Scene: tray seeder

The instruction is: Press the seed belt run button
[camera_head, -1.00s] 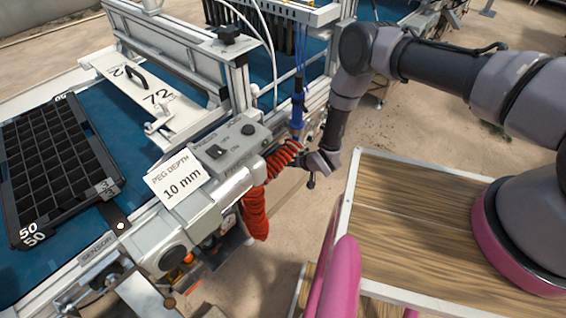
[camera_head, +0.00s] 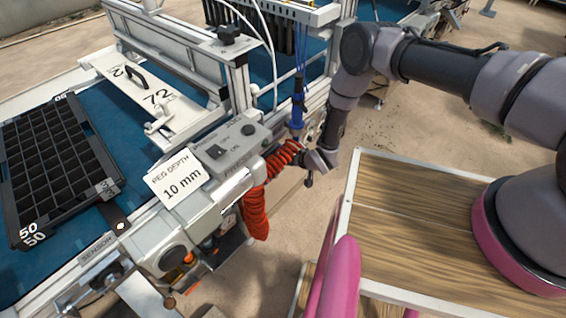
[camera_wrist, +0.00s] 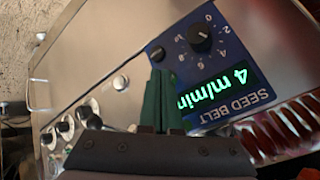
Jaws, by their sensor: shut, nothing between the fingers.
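The seed belt panel (camera_wrist: 222,62) is a blue plate, upside down in the wrist view. It has a lit green display (camera_wrist: 215,87) reading 4 m/min, a dial knob (camera_wrist: 200,38) and a small dark round button (camera_wrist: 157,54). My gripper (camera_wrist: 160,73) is shut and empty, its green fingers pointing at the panel. The fingertips appear just below the dark button in the picture; I cannot tell whether they touch it. The fingers hide the panel's left part, including any label there. In the head view my wrist is beside the machine, behind the red coiled hose, with the panel hidden.
A red coiled hose (camera_head: 256,208) hangs close to my wrist; red coils also show in the wrist view (camera_wrist: 285,130). A grey press control box (camera_head: 232,146) and a peg depth card (camera_head: 174,181) sit nearby. A black cell tray (camera_head: 112,190) lies on the blue belt.

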